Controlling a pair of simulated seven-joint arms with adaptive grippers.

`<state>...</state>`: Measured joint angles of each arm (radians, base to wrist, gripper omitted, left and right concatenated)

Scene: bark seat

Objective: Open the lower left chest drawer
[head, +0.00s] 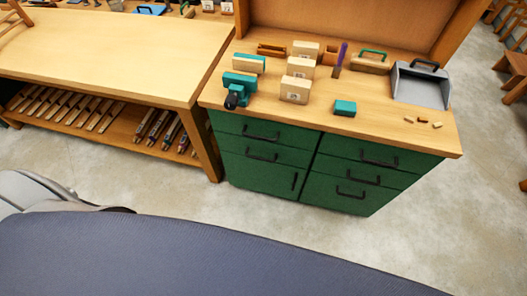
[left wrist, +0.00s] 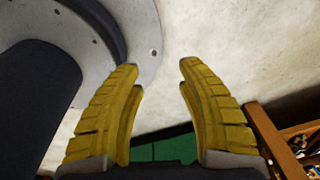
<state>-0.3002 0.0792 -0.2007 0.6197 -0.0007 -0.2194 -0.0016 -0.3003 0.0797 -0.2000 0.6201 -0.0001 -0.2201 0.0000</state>
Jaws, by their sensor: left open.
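The green chest (head: 309,165) stands under a wooden worktop in the head view. Its left side has two drawer fronts with black horizontal handles, an upper one (head: 261,135) and a lower one (head: 261,156). Below them is a front with a vertical handle (head: 294,181). All fronts look closed. In the left wrist view my left gripper (left wrist: 160,72) has its yellow fingers spread, with nothing between the tips. A green surface (left wrist: 165,147), probably the chest, shows beyond the finger bases; its handles are not visible there. Neither gripper shows in the head view.
The worktop (head: 385,112) holds wooden blocks, teal tools and a grey dustpan (head: 421,85). A wooden bench (head: 110,55) with a loaded lower shelf stands left of the chest. The concrete floor (head: 260,222) before the chest is clear. Stools stand at the far right.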

